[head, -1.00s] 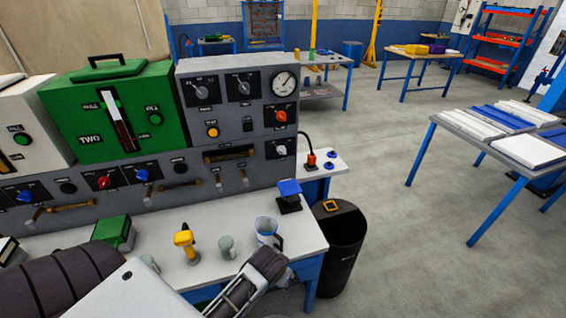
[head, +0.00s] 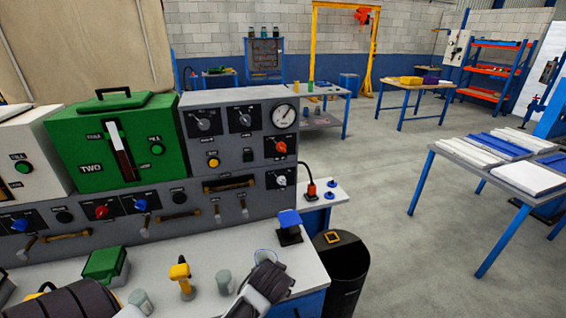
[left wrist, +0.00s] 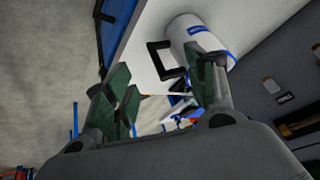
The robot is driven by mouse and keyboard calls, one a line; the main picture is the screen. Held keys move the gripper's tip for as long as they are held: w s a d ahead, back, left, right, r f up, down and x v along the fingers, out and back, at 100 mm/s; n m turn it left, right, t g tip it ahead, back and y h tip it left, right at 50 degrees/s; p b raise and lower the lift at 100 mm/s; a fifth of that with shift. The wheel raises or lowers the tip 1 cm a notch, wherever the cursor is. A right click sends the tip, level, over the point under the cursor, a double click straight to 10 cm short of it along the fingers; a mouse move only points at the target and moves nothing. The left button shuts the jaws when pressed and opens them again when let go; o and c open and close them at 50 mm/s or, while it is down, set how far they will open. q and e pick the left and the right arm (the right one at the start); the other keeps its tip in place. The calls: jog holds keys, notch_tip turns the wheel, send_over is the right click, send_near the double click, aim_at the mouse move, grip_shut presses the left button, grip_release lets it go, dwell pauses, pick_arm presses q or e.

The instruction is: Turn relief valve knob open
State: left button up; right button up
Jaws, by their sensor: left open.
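The grey control panel (head: 240,150) stands at the back of the workbench. Its right end carries a red knob (head: 281,147) below a round gauge (head: 284,117), and a pale knob (head: 282,181) lower down. The labels are too small to read, so I cannot tell which is the relief valve knob. My left gripper (head: 268,282) is over the front of the bench, below and apart from these knobs. In the left wrist view it (left wrist: 165,92) is open and empty, with a white and blue mug (left wrist: 192,42) beyond the fingers. My right gripper is not in view.
A yellow tool (head: 181,275), a grey cup (head: 225,281) and a green box (head: 106,264) stand on the bench (head: 150,262). A blue-topped stand (head: 290,222) is at its right end, near a black bin (head: 342,265).

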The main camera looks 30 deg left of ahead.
pick_arm(q)
jog(key=w+a+r+n+t+y, duration=0.2)
jog(key=w+a+r+y, duration=0.15)
jog(key=w, duration=0.35)
jog(key=n+t+y, duration=0.4)
jog(key=n+y, duration=0.3)
send_near(283, 150)
jog(key=v, duration=0.4)
jog(key=shift+w, duration=0.15)
jog(key=shift+a, duration=0.1)
jog(key=p+x, duration=0.3)
jog(key=x, duration=0.8)
jog(key=shift+a+r, duration=0.1)
jog(key=shift+a, duration=0.05)
jog(key=shift+x, duration=1.25)
